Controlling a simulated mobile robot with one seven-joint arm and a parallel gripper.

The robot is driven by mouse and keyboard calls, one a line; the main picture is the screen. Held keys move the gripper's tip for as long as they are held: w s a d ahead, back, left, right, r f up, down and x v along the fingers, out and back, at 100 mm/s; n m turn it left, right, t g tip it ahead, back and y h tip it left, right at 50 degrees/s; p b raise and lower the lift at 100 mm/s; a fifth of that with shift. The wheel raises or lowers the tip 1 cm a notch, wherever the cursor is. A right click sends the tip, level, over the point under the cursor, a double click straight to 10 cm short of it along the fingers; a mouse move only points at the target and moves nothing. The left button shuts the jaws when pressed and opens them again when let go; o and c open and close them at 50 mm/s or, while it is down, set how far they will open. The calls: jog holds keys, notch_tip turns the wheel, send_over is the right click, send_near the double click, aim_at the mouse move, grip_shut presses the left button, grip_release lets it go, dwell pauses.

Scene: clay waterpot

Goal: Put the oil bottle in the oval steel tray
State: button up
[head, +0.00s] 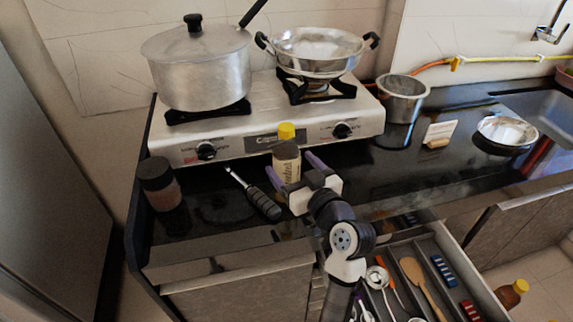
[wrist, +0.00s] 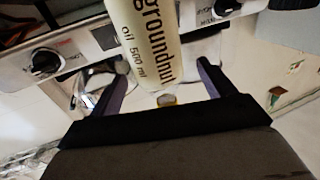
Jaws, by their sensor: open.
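The oil bottle (head: 287,168) stands upright on the black counter in front of the stove, with a yellow cap, a dark upper part and a pale label. The wrist view shows its "groundnut oil 500 ml" label (wrist: 148,45) up close. My gripper (head: 295,170) is open, its purple fingers pointing at the bottle. In the wrist view the bottle is ahead of and between the spread fingertips (wrist: 163,78), with gaps at both sides; I cannot tell how deep it sits. A shallow shiny steel dish (head: 507,132), seemingly the oval steel tray, lies at the right by the sink.
A black-handled tool (head: 262,203) lies left of the bottle, and a dark-lidded jar (head: 160,184) stands at the far left. The stove (head: 225,138) is behind. A steel pot (head: 402,98) and small card holder (head: 439,134) stand toward the right. An open utensil drawer (head: 447,245) is below.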

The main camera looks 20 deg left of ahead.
jog(key=shift+f+p+x, duration=0.2)
jog(key=shift+p+x, duration=0.15)
jog(key=shift+x, duration=0.7)
jog(key=shift+f+p+x, duration=0.2)
jog(key=shift+p+x, duration=0.2)
jog(key=shift+x, duration=0.65)
jog(key=shift+f+p+x, duration=0.2)
jog(key=shift+p+x, duration=0.15)
jog(key=shift+x, duration=0.7)
jog(key=shift+w+d, duration=0.15)
jog(key=shift+c, duration=0.2)
jog(key=c, duration=1.5)
notch_tip(320, 180, up, 20)
jog(key=shift+r+b, duration=0.1)
jog(key=shift+b, duration=0.3)
